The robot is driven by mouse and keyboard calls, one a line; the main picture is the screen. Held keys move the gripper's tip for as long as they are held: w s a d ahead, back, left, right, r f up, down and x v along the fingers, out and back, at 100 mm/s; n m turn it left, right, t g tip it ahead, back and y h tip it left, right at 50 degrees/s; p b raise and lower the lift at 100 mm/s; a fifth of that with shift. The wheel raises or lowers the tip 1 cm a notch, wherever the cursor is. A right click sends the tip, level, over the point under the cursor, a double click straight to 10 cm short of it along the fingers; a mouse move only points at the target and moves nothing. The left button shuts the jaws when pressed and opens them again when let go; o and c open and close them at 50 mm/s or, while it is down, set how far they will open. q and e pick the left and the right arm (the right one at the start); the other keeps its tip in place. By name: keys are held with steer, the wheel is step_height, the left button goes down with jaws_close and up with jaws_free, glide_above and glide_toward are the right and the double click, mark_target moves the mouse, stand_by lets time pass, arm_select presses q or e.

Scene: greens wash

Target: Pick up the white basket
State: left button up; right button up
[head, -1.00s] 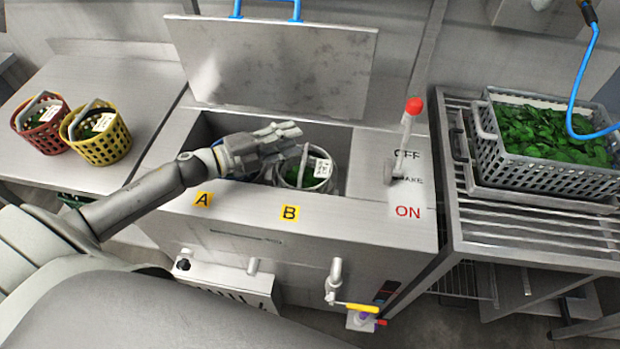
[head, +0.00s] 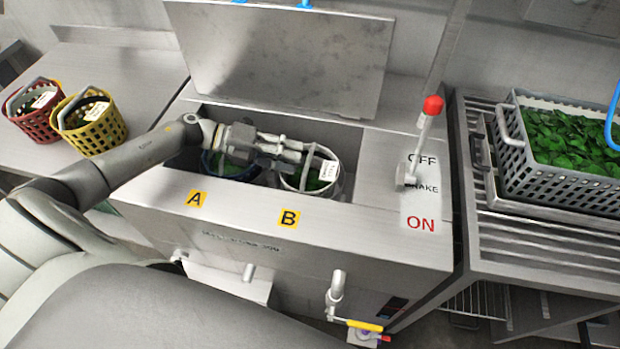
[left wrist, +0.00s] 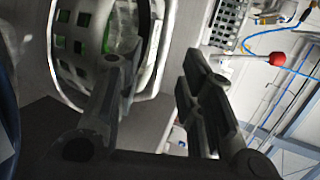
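The white basket (head: 325,191), with green leaves and a white label, sits in the sunken tank on side B. It also shows at the left of the left wrist view (left wrist: 71,30), with green behind its holes. My left gripper (head: 296,150) is low over the tank, its fingers reaching across the basket's left and upper part. In the left wrist view my two fingers (left wrist: 150,85) are spread apart, with part of the basket's pale handle showing between them. I cannot tell whether they touch it. My right gripper is in no view.
A blue basket (head: 228,172) sits beside it on side A, partly under my left arm. The raised lid (head: 285,60) stands behind the tank. A red-knobbed lever (head: 432,106) rises at right. Red (head: 38,122) and yellow (head: 100,136) baskets stand on the left counter. A grey crate (head: 560,180) holds leaves.

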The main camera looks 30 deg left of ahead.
mark_target(309, 159)
arm_select(q)
steer(key=p+x, duration=0.1)
steer(key=x, duration=0.4)
steer(key=shift+w+f, duration=0.1)
steer(key=shift+w, duration=0.1)
jaws_close()
stand_by(0.3)
